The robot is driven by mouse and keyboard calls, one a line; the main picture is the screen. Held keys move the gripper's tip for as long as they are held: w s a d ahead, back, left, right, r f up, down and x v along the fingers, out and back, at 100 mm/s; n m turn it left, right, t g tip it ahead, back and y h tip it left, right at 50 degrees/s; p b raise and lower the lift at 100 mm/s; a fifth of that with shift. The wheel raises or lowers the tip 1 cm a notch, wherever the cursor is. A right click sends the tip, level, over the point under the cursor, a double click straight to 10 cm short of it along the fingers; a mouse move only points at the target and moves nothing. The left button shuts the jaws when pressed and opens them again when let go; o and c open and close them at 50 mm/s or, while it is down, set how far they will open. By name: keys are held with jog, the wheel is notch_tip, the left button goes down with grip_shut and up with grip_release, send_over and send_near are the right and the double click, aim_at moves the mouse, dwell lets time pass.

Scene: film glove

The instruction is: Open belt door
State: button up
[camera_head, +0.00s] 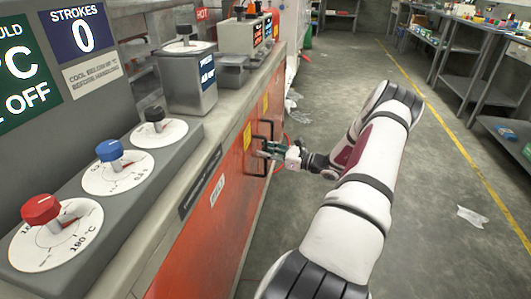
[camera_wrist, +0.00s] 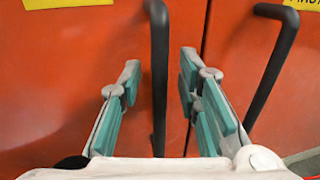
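Two orange-red doors with black bar handles are on the front of the cabinet. In the wrist view the left door (camera_wrist: 60,70) has a handle (camera_wrist: 158,60) that stands between my gripper's fingers. The right door (camera_wrist: 228,40) has a second handle (camera_wrist: 272,68), to the right of my fingers. Both doors look shut. My gripper (camera_wrist: 160,80) is open, with a teal-padded finger on each side of the left handle and a gap on both sides. The head view shows my gripper (camera_head: 268,150) at the cabinet front. I cannot read which door is the belt door.
The counter above the doors holds a knob panel (camera_head: 105,185) with red, blue and black knobs, and a grey box (camera_head: 188,80). Concrete floor (camera_head: 440,200) lies open to the right. Workbenches (camera_head: 480,65) stand beyond the yellow line. Paper scraps (camera_head: 470,216) lie on the floor.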

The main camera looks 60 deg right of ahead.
jog(key=shift+w, duration=0.15)
jog(key=shift+c, duration=0.2)
grip_shut()
